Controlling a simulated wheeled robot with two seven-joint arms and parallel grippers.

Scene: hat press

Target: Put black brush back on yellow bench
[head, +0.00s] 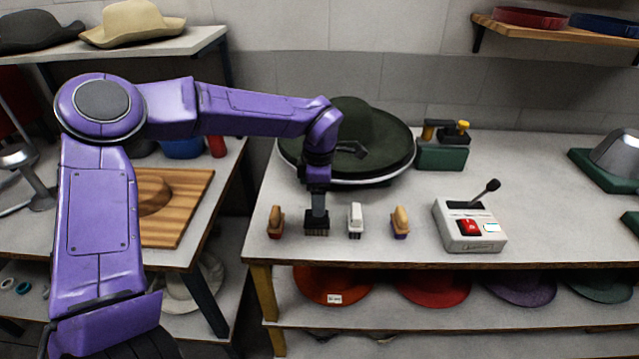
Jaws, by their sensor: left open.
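The black brush (317,230) stands on the bench with yellow legs (345,252), near its front edge. It is in a row between a brown brush (275,222) on its left and a white brush (355,221) on its right. My left gripper (317,212) points down right at the black brush, with its jaws open. I cannot tell whether the fingers touch the brush, since its top is hidden by the gripper. My right gripper is not in view.
A tan brush (400,222) and a control box (468,225) with a lever stand to the right. A dark green hat (352,125) on a round plate lies behind my wrist. A green block (441,157) stands further back. Free bench top lies right of the control box.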

